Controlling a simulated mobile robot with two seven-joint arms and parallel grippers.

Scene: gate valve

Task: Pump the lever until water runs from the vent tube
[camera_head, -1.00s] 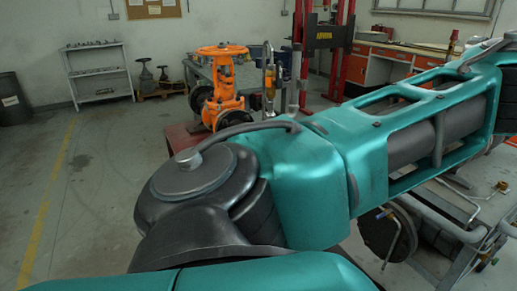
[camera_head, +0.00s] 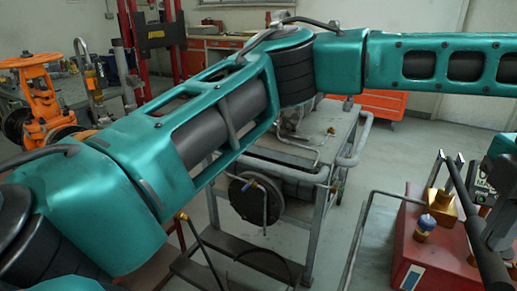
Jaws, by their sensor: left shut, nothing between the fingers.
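A red pump box (camera_head: 425,250) with brass fittings (camera_head: 442,207) stands at the lower right. A dark lever bar (camera_head: 458,185) slants over its right side. My left gripper (camera_head: 487,205) is at the right edge, close to the lever, partly cut off by the frame; it looks shut, and I cannot tell whether it touches the lever. My left arm crosses the view from the lower left and leaves at the right. The orange gate valve (camera_head: 38,100) stands at the far left, partly behind my arm. I cannot single out the vent tube and see no running water. My right gripper is out of view.
A grey metal cart (camera_head: 310,175) with thin pipes and a round dark flange (camera_head: 255,198) stands in the middle. A bent grey pipe (camera_head: 358,235) rises left of the red box. Floor beyond the cart is clear.

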